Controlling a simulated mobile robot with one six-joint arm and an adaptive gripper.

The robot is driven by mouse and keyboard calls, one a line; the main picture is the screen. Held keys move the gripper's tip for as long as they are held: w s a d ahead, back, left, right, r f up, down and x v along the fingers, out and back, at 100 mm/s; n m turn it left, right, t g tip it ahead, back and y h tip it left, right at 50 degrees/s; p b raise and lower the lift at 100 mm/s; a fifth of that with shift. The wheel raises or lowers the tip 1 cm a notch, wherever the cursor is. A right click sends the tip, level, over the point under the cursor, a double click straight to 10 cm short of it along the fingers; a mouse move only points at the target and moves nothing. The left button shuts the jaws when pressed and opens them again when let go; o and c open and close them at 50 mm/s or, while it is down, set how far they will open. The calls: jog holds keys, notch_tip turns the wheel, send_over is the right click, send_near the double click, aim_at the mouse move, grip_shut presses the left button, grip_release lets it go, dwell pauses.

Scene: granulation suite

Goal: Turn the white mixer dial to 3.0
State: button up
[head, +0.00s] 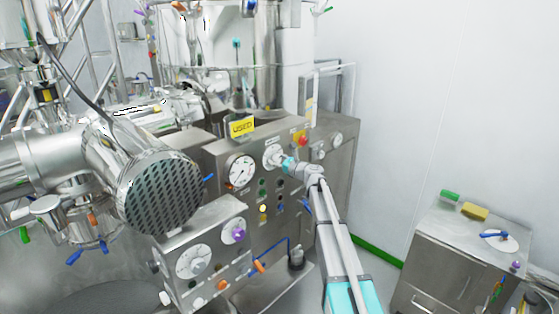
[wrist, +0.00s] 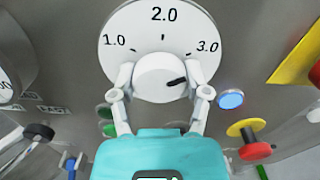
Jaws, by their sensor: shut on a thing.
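The white mixer dial (wrist: 150,30) has a round face marked 1.0, 2.0 and 3.0 and a white knob (wrist: 158,72) at its centre. The knob's black mark points right, a little below the 3.0 label. The knob stands out from the face, so its exact reading is hard to judge at this angle. My gripper (wrist: 161,77) is shut on the knob, one finger on each side. In the head view the dial (head: 270,152) sits on the steel panel, with my gripper (head: 285,163) at its lower right, partly covering it.
A pressure gauge (head: 240,171) is left of the dial. A yellow USED sign (head: 242,127) stands above. A red button (head: 302,138) is at the upper right; a blue button (wrist: 231,99) is close to my right finger. A steel cabinet (head: 440,265) stands at right.

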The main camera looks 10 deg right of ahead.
jog(key=shift+w+d+m, duration=0.1)
jog(key=shift+w+m, duration=0.05)
jog(key=shift+m, duration=0.35)
jog(key=o, duration=1.1)
jog(key=shift+o, duration=0.2)
jog(key=shift+s, duration=0.2)
jog(key=shift+s+d, duration=0.1)
jog(key=shift+s, duration=0.05)
jog(key=v, duration=1.1)
jog(key=shift+s+d, duration=0.1)
jog(key=shift+s, duration=0.05)
